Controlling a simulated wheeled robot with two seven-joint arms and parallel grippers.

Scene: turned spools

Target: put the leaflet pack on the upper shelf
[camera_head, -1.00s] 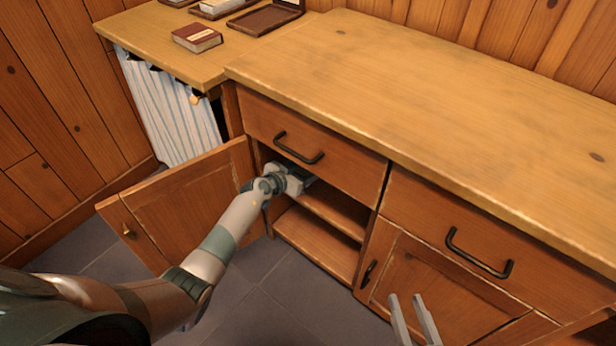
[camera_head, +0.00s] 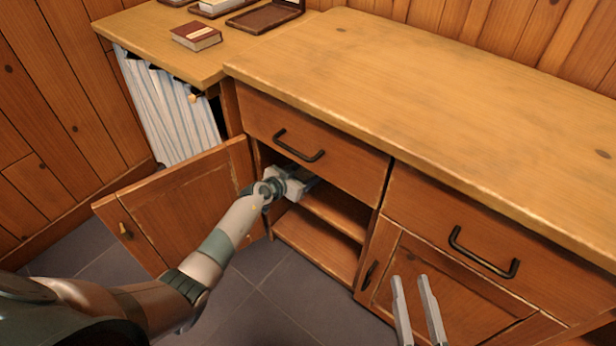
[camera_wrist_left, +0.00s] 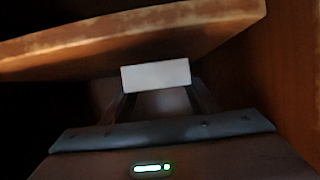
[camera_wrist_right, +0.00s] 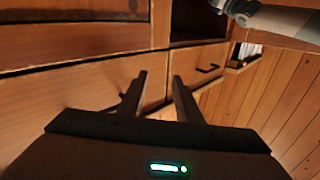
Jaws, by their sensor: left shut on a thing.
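My left gripper (camera_head: 304,184) reaches into the open cupboard under the drawer, just above the upper shelf (camera_head: 335,213). In the left wrist view, my left gripper (camera_wrist_left: 160,90) is shut on a pale block, which I take as the leaflet pack (camera_wrist_left: 157,76). The pack is hidden in the head view. A board with a worn edge (camera_wrist_left: 130,38) runs tilted close to the pack in the left wrist view; I cannot tell whether they touch. My right gripper (camera_head: 410,280) is open and empty in front of the right-hand cupboard; it also shows in the right wrist view (camera_wrist_right: 158,80).
The cupboard door (camera_head: 180,205) stands open to the left of my left arm. The cupboard's bottom board (camera_head: 315,247) looks bare. Drawer handles (camera_head: 298,147) stick out above. The countertop (camera_head: 430,100) is clear. A red book (camera_head: 196,36) and trays (camera_head: 266,18) lie on the left counter.

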